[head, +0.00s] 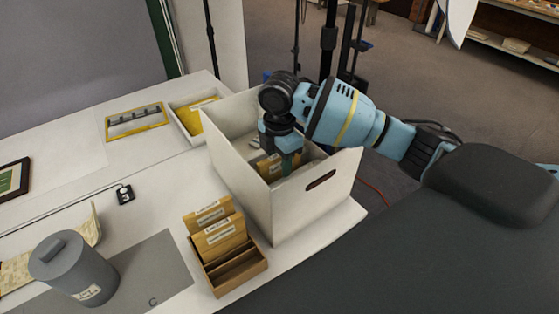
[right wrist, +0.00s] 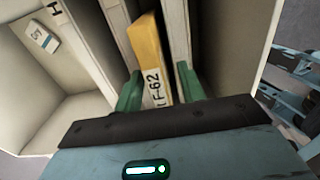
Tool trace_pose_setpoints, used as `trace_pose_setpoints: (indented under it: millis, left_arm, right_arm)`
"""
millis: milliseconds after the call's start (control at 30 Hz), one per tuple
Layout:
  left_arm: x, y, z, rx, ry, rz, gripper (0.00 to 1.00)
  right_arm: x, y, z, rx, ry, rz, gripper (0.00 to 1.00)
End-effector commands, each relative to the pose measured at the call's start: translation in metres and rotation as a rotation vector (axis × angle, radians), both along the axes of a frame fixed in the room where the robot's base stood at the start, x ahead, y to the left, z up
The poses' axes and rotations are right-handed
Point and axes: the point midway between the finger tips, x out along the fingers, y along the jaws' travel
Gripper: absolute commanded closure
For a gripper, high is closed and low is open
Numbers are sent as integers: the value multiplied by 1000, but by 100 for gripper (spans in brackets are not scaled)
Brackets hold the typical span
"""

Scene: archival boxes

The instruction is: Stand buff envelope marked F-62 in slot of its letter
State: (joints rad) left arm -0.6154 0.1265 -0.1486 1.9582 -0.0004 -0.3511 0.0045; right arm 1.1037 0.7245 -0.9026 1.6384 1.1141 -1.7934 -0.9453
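The buff envelope marked F-62 (right wrist: 147,50) stands on edge inside the deep white box (head: 240,190), between pale dividers. My right gripper (right wrist: 160,85) reaches down into that box in the head view (head: 287,160). Its green fingers are on either side of the envelope; a narrow gap shows at the right finger, so it looks open around it. A divider beside it bears the letter H (right wrist: 56,8). The envelope's lower part is hidden. My left gripper is not in view.
A brown sorter (head: 238,272) with several buff envelopes (head: 218,232) stands in front of the box. A grey canister (head: 75,270) stands at the front left. A shallow white tray (head: 190,122) and a yellow-framed rack (head: 137,122) lie behind. The table centre is mostly clear.

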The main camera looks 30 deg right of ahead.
Motion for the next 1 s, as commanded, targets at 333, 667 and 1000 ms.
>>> trace_pose_setpoints:
  millis: [333, 667, 1000]
  left_arm:
    - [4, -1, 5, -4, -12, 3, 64]
    - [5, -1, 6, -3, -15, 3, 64]
    - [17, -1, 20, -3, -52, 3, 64]
  right_arm:
    - [1, 0, 55, 1, -8, 1, 60]
    - [0, 0, 76, 1, -4, 1, 60]
    - [1, 0, 107, 2, -11, 0, 60]
